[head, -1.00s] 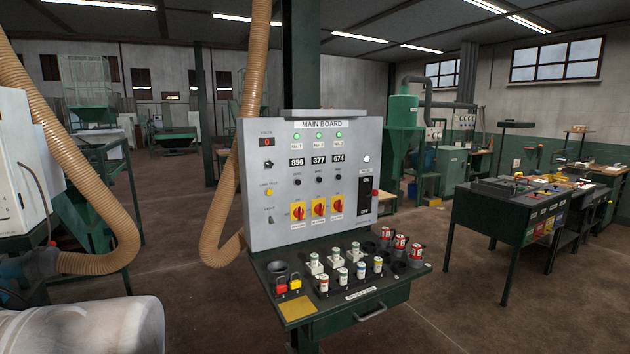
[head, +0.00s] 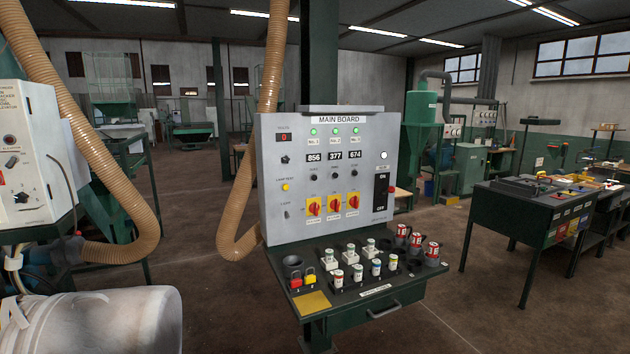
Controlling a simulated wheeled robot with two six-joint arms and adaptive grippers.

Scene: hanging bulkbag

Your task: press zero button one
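The grey main board (head: 385,130) stands upright at the centre of the head view. Three number displays sit across it, and the left one (head: 314,156) reads 856. Just below that display is a small dark round button (head: 314,177), the leftmost of three in a row. Its label is too small to read, so I cannot confirm it is zero button one. Green lamps labelled No. 1, No. 2 and No. 3 are lit above the displays. Neither of my grippers is in view, and nothing covers the board's face.
Red-and-yellow rotary switches (head: 314,207) sit below the buttons. The green desk (head: 340,327) under the board holds padlocks, canisters and red cans. A tan hose (head: 245,190) hangs left of the board. A white bag (head: 100,325) fills the lower left.

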